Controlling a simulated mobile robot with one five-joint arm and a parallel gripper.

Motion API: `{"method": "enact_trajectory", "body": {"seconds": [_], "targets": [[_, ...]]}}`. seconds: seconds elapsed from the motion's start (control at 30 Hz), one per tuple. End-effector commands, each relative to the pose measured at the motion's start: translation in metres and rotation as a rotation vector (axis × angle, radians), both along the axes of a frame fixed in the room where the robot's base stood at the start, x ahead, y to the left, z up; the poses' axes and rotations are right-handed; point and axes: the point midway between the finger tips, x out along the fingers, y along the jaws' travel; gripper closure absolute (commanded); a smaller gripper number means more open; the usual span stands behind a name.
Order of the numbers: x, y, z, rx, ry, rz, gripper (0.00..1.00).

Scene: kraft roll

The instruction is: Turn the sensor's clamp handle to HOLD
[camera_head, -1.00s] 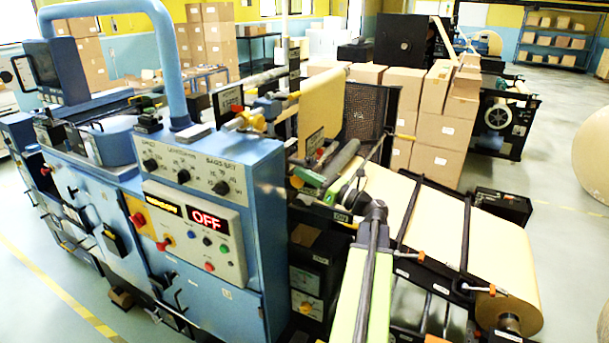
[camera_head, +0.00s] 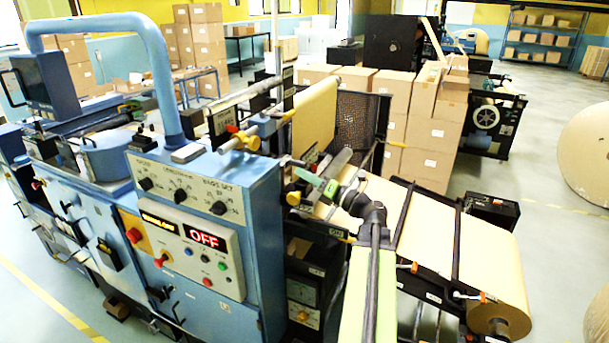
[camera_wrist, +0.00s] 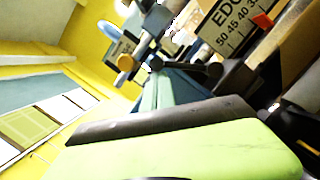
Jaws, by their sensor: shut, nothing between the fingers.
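My gripper (camera_head: 322,185), with lime-green parts, is shut and empty beside the machine's web-edge assembly in the head view. Lime green and a black edge fill the bottom of the wrist view. A yellow-orange knob (camera_wrist: 125,62) stands farther off at upper middle. It also shows in the head view (camera_head: 240,140). I cannot tell which part is the clamp handle; no HOLD mark is readable.
The kraft roll (camera_head: 500,305) is at lower right. Stacked cartons (camera_head: 425,130) stand behind the web. Open floor lies at right.

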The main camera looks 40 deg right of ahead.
Motion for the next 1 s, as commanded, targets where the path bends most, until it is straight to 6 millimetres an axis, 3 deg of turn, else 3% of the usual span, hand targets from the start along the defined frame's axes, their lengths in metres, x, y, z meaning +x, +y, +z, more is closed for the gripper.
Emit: {"method": "enact_trajectory", "body": {"seconds": [0.4, 1.0], "targets": [[0.015, -0.013, 0.023, -0.002, -0.002, 0.015, 1.00], [0.022, -0.028, 0.030, -0.004, -0.001, 0.014, 1.00]]}}
